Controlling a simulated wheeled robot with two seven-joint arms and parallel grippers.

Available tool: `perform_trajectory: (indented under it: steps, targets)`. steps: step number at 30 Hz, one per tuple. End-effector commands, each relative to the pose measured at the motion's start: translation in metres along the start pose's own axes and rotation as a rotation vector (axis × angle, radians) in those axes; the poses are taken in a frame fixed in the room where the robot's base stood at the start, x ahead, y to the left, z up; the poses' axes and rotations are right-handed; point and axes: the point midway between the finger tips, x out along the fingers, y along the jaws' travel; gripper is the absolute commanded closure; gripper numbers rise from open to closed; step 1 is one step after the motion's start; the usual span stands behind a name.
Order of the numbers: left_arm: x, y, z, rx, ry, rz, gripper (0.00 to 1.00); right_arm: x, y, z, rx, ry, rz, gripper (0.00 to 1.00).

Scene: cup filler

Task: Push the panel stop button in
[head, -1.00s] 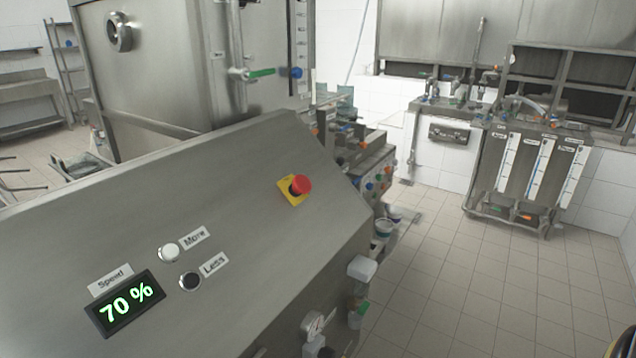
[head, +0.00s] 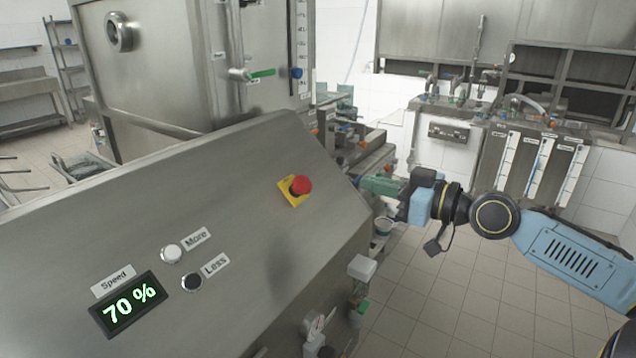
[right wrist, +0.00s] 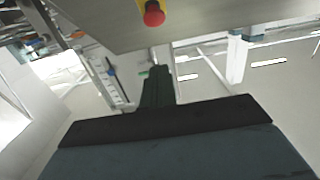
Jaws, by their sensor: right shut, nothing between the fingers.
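The stop button (head: 300,185) is a red mushroom head on a yellow plate, near the upper right of the sloped steel panel (head: 240,230). It also shows at the top of the right wrist view (right wrist: 154,14). My right gripper (head: 366,184) comes in from the right, with its green fingers shut and empty. Its fingertips are just right of the panel's right edge, apart from the button. In the right wrist view the shut fingers (right wrist: 158,72) point forward, below the button in the picture. My left gripper is out of view.
On the panel are a white More button (head: 172,253), a black Less button (head: 190,282) and a display (head: 127,303) reading 70 %. Valves and a gauge (head: 316,322) stick out at the panel's lower right. The panel surface around the stop button is clear.

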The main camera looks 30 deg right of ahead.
Motion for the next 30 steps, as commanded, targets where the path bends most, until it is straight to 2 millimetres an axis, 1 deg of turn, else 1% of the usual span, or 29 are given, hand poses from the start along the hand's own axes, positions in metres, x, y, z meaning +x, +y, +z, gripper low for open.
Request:
perform_trajectory:
  steps: [5,8,14,26,30]
  targets:
    - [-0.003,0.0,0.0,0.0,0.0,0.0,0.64,0.003,0.001,-0.001,0.0,0.0,0.001,1.0]
    - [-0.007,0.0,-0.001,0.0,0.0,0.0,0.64,0.009,0.001,-0.002,0.002,0.001,0.002,1.0]
    - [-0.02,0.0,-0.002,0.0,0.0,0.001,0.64,0.027,0.001,-0.004,-0.003,0.001,0.001,1.0]
    - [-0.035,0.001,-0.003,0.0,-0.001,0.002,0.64,0.06,0.002,-0.002,0.003,0.004,0.005,1.0]
    - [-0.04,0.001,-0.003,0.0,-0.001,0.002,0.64,0.075,0.001,-0.003,0.002,0.004,0.003,1.0]
